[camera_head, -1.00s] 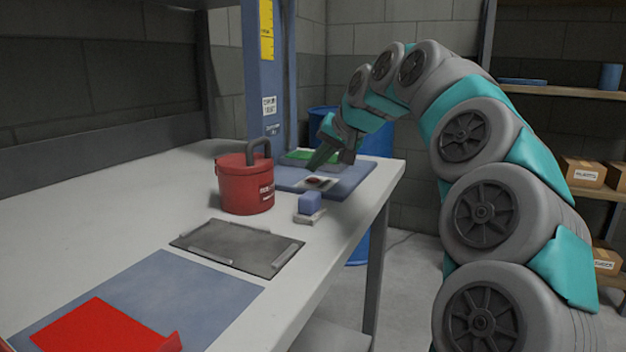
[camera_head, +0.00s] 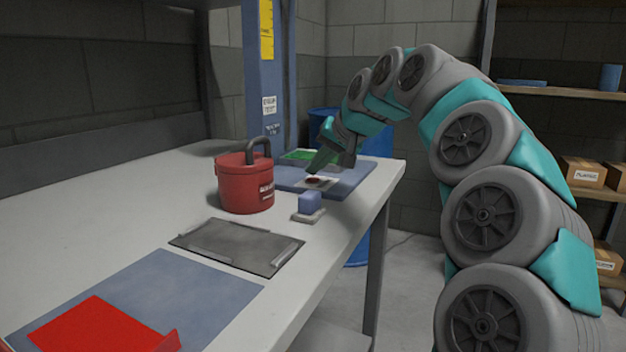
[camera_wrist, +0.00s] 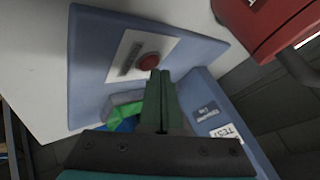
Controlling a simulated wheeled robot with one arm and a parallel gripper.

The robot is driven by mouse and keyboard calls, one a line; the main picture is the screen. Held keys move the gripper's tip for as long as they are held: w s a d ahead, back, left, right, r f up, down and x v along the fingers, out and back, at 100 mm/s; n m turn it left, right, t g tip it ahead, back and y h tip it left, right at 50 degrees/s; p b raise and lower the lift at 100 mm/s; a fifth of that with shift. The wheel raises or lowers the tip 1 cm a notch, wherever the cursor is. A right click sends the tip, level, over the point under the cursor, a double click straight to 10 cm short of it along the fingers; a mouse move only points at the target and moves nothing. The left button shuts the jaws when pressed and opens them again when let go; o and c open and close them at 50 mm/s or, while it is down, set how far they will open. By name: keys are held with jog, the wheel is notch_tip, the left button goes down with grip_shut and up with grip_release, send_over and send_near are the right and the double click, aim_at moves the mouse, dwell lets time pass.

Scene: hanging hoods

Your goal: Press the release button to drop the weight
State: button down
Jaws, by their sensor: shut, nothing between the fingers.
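The release button is a small round red button (camera_wrist: 149,61) on a white label plate (camera_wrist: 128,56). The plate lies on the blue base (camera_wrist: 92,48) of the drop tower; in the head view the button (camera_head: 315,181) is partly hidden by my gripper. My gripper (camera_head: 312,174) is shut and empty, pointing down at the button. In the wrist view the closed fingertips (camera_wrist: 160,73) are right beside the button's edge; I cannot tell whether they touch it. The blue tower column (camera_head: 268,85) rises behind. The weight is not clearly visible.
A red pot-like canister with a dark handle (camera_head: 245,187) stands left of the base. A small blue block on a pale foot (camera_head: 309,204) is in front. A grey plate (camera_head: 237,247) and a red tray (camera_head: 100,327) lie nearer. The bench's left side is clear.

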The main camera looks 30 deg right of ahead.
aim_at(316, 180)
jog(key=shift+f, duration=0.35)
dwell(0.4)
jog(key=shift+r, duration=0.8)
jog(key=shift+r+p, duration=1.85)
jog(key=shift+r, duration=0.7)
